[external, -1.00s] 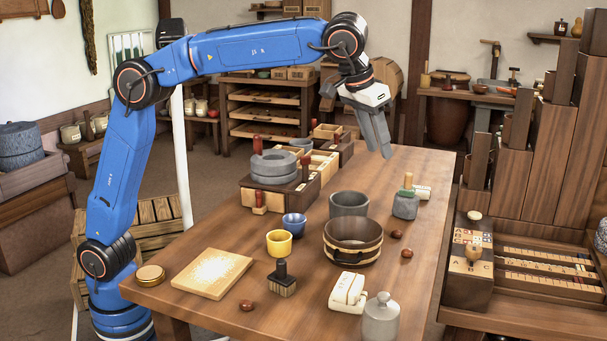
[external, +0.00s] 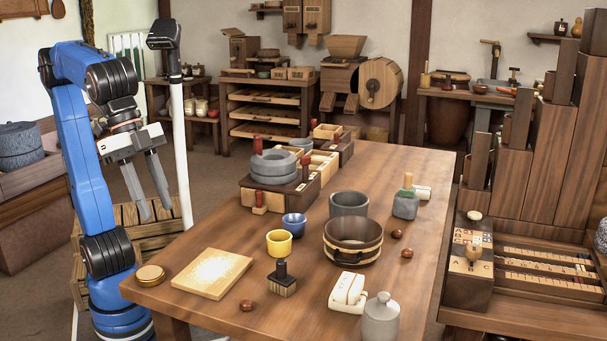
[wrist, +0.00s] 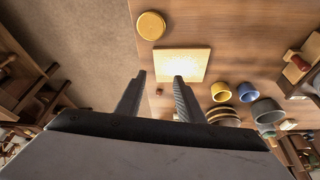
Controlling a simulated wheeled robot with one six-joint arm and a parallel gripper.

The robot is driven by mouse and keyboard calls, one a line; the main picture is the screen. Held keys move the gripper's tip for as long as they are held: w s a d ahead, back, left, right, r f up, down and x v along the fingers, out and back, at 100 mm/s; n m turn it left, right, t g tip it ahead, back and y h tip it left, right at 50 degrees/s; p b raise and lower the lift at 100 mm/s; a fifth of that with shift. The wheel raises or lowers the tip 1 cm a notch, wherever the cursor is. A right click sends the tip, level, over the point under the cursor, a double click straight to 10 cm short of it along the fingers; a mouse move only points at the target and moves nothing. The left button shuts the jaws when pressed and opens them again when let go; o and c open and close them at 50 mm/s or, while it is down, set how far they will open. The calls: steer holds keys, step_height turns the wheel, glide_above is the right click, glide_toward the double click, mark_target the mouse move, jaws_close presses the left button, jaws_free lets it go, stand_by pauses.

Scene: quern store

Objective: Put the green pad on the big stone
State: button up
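I cannot pick out a green pad with certainty. A small greenish round thing (external: 263,73) lies on top of the back shelf unit, too small to tell. A grey-green block with a wooden handle (external: 405,206) stands at the table's right. Grey round stones (external: 272,172) are stacked on a wooden box on the table. A larger grey round stone (external: 18,150) sits in a wooden stand at far left; I cannot tell which is the big stone. My gripper (external: 157,212) is open and empty, pointing down beyond the table's left edge. It also shows in the wrist view (wrist: 160,78).
On the table's near left are a pale square board (external: 212,273) and a round tin (external: 150,275). A slatted crate (external: 130,215) stands beside my arm.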

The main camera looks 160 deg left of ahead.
steer(key=s+d+f+m+t+h, duration=0.1)
steer(key=s+d+f+m, duration=0.5)
steer(key=s+d+f, duration=0.9)
steer(key=shift+s+d+f+m+h, duration=0.4)
steer(key=shift+s+f+h, duration=0.25)
steer(key=shift+s, duration=0.2)
